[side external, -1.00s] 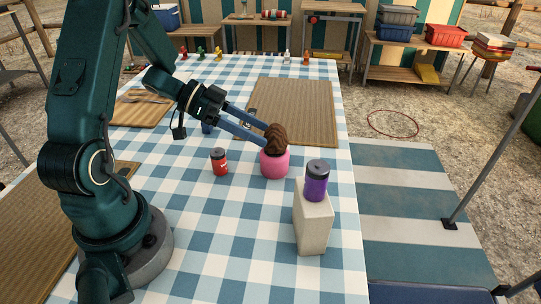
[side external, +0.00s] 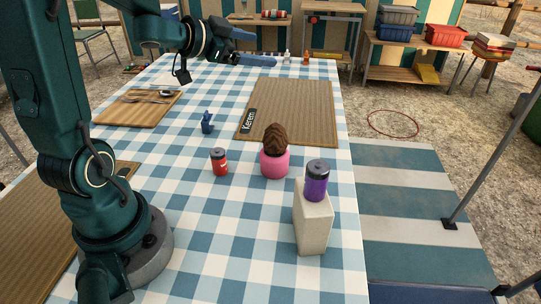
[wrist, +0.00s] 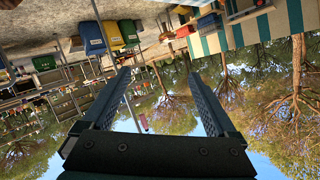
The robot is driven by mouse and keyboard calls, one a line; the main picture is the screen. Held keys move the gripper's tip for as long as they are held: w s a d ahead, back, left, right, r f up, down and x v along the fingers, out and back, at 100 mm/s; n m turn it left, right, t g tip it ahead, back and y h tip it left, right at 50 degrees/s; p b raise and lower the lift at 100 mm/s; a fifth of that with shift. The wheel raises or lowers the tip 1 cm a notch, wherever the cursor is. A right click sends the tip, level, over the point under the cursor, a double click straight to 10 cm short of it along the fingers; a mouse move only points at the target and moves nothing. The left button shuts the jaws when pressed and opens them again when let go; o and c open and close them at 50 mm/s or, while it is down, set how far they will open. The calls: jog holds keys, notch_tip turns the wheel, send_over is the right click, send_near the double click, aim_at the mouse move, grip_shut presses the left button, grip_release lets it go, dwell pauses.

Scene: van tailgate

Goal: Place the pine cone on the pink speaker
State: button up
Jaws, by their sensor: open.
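The brown pine cone (side external: 275,138) sits upright on top of the pink speaker (side external: 274,164) on the checked tablecloth in the side external view. Nothing else touches the pine cone. My gripper (side external: 262,48) is raised well above and behind them, toward the far end of the table. In the wrist view my gripper (wrist: 160,85) has its two fingers wide apart with nothing between them. The wrist camera looks out at the surroundings, so the pine cone and speaker are not in that view.
A red canister (side external: 219,162) stands left of the speaker. A purple canister (side external: 316,180) stands on a pale block (side external: 313,219) at front right. A small blue figure (side external: 207,122), a woven mat (side external: 290,111) and a cutting board (side external: 137,108) lie farther back.

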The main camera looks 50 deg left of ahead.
jog(key=s+d+f+n+g, duration=0.2)
jog(key=s+d+g, duration=0.2)
jog(key=s+d, duration=0.4)
jog(key=s+d+f+n+g, duration=0.2)
jog(key=s+d, duration=0.6)
jog(key=s, duration=0.4)
jog(key=shift+d+f+g+h, duration=0.35)
jog(key=shift+f+g, duration=0.35)
jog(key=shift+g, duration=0.5)
